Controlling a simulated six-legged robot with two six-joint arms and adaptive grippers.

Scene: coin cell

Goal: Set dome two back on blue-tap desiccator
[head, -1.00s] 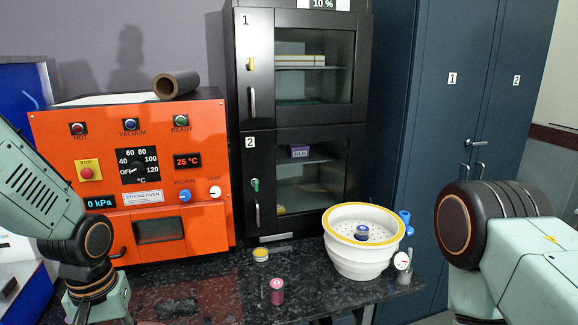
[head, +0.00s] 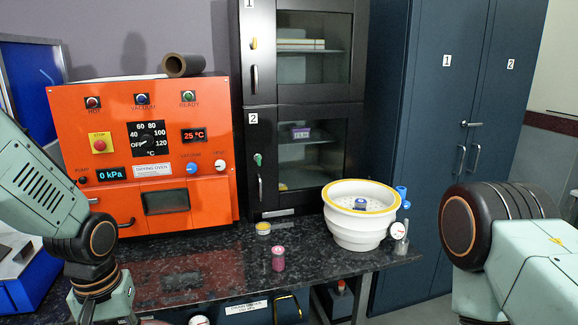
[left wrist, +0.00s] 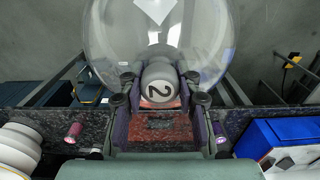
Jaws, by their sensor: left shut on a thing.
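The clear glass dome (left wrist: 205,45) with a grey knob marked 2 (left wrist: 160,88) fills the upper part of the left wrist view. My left gripper (left wrist: 160,103) is shut on that knob. In the head view my left arm comes in at the left, but its fingers and the dome are out of frame. The white desiccator base (head: 358,233) with a yellow rim and blue tap (head: 402,192) stands open-topped at the right of the bench. A small blue-topped item (head: 360,204) sits inside it. My right arm shows at the right edge; its gripper is out of frame.
An orange drying oven (head: 145,160) and a black two-door cabinet (head: 300,110) stand behind the bench (head: 210,270). A pink jar (head: 278,258) and a yellow-lidded jar (head: 263,228) stand left of the desiccator. A gauge (head: 398,230) sticks out at its right.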

